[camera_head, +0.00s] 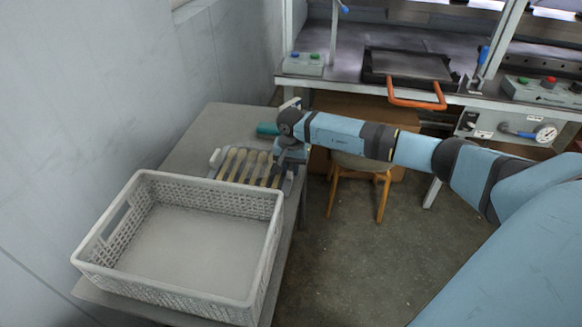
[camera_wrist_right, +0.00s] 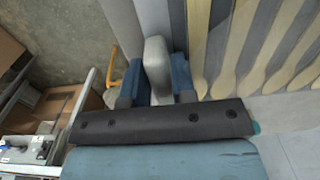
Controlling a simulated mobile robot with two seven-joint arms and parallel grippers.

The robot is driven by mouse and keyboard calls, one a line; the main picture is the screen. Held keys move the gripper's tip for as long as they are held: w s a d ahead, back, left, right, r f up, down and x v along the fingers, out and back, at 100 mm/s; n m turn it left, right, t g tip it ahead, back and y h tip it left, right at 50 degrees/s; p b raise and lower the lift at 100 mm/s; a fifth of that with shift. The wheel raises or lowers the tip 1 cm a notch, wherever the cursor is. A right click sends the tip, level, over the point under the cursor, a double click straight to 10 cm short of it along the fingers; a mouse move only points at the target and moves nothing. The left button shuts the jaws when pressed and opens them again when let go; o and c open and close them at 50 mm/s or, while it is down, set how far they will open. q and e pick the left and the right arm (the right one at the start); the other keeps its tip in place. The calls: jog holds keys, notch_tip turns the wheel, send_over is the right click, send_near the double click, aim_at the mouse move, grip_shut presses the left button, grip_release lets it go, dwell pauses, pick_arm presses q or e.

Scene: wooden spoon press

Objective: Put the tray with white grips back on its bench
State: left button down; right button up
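The tray (camera_head: 229,177) with white grips holds several pale wooden spoons in a row. It is at the small grey bench behind the white crate; whether it rests flat on the bench top I cannot tell. One white grip (camera_head: 215,158) shows at its left end. My right gripper (camera_head: 290,158) is at the tray's right end. In the right wrist view, the blue fingers of my right gripper (camera_wrist_right: 157,80) stand on both sides of the other white grip (camera_wrist_right: 156,62) and appear to press on it. Spoons (camera_wrist_right: 240,45) show beside it. My left gripper is out of view.
A white perforated crate (camera_head: 200,245), empty, stands on the near part of the bench (camera_head: 225,118). A teal object (camera_head: 267,129) lies behind the tray. A wooden stool (camera_head: 358,163) stands right of it. A press with an orange handle (camera_head: 417,102) is on the back workbench.

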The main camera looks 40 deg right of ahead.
jog(key=shift+o, duration=1.3)
jog(key=shift+r, duration=0.1)
jog(key=shift+r, duration=0.2)
notch_tip(320, 180, up, 12)
jog(key=shift+p, duration=0.45)
jog(key=shift+s+f, duration=0.1)
jog(key=shift+f, duration=0.1)
